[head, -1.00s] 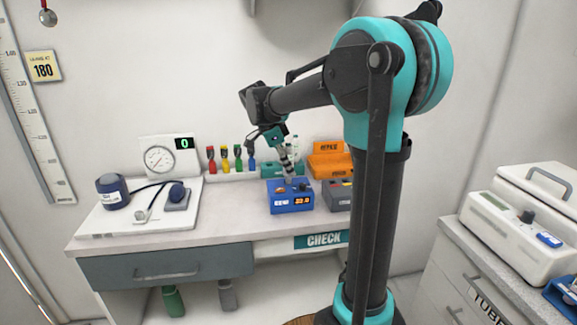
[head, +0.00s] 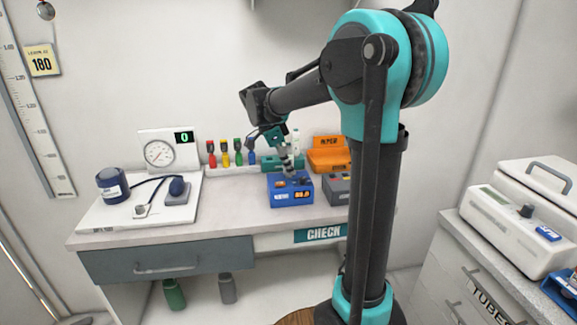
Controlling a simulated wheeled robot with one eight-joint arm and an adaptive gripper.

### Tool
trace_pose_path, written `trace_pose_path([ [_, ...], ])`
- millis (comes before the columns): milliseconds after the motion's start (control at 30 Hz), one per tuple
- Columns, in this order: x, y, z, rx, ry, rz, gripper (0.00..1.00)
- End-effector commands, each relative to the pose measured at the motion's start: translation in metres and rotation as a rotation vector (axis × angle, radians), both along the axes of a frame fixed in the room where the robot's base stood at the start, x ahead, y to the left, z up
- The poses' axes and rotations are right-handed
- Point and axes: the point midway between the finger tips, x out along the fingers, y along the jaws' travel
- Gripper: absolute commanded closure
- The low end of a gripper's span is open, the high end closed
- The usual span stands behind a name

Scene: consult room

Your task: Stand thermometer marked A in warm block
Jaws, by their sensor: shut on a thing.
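A blue block (head: 291,197) with a lit orange display stands on the desk; I cannot read whether it is the warm block. A grey block (head: 338,190) stands beside it on the right.
Behind are a green holder (head: 281,162), an orange rack (head: 329,155) and several coloured-top bottles. Bare desk (head: 235,197) lies between.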

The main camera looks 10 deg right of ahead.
Motion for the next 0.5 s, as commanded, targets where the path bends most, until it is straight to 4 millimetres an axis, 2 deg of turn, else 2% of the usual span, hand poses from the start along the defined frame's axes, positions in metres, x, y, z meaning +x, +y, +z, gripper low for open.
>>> trace_pose_path([
  [133, 0.0000, 0.0000, 0.0000, 0.000, 0.000, 0.000, 1.00],
  [167, 0.0000, 0.0000, 0.0000, 0.000, 0.000, 0.000, 0.78],
  [333, 0.0000, 0.0000, 0.0000, 0.000, 0.000, 0.000, 0.57],
  [500, 0.0000, 0.0000, 0.0000, 0.000, 0.000, 0.000, 0.56],
])
